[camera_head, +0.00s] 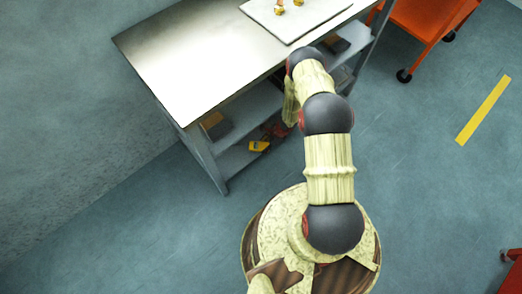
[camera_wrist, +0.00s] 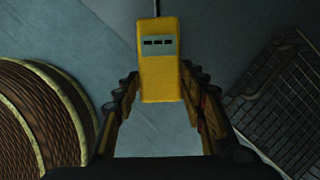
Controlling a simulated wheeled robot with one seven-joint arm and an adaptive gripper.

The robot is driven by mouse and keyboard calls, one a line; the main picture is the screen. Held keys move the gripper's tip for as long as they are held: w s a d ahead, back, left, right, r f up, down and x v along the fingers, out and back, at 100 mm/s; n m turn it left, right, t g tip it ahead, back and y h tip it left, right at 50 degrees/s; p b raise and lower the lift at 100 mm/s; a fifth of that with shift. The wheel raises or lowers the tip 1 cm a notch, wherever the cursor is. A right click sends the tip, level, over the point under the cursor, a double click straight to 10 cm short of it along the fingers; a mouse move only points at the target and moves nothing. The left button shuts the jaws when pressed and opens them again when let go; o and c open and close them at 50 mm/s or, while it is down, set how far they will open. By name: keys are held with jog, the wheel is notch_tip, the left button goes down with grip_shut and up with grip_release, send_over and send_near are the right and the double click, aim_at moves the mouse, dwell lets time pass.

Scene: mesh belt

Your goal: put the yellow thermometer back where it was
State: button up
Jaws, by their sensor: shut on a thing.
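The yellow thermometer (camera_wrist: 160,78) is a small yellow block with a grey display panel and a thin dark probe at its far end. In the wrist view it sits between the fingertips of my gripper (camera_wrist: 160,88), which is shut on it. In the head view the thermometer (camera_head: 259,146) shows low beside the front of the steel bench, with my gripper (camera_head: 272,132) partly hidden by shadow and the arm. Floor shows beneath it in the wrist view. The head view does not make clear how far it is from the shelves.
The steel bench (camera_head: 200,60) has lower shelves (camera_head: 247,113) holding a dark item (camera_head: 216,126). A white board (camera_head: 318,14) with small yellow pieces lies on top. A wire mesh (camera_wrist: 285,105) is right in the wrist view. An orange cart (camera_head: 425,18) stands top right. Open floor lies right.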

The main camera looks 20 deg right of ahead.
aim_at(262, 145)
jog(key=shift+w+a+f+b, duration=0.3)
jog(key=shift+a+f, duration=0.1)
jog(key=shift+f, duration=0.2)
jog(key=shift+w+a+f+b, duration=0.15)
jog(key=shift+w+a+f, duration=0.2)
jog(key=shift+f, duration=0.25)
jog(key=shift+a+f+b, duration=0.1)
jog(key=shift+f+b, duration=0.5)
jog(key=shift+f, duration=0.9)
jog(key=shift+f, duration=0.1)
jog(key=o, duration=1.2)
jog(key=shift+o, duration=0.2)
jog(key=shift+p+v, duration=1.65)
jog(key=shift+v, duration=2.2)
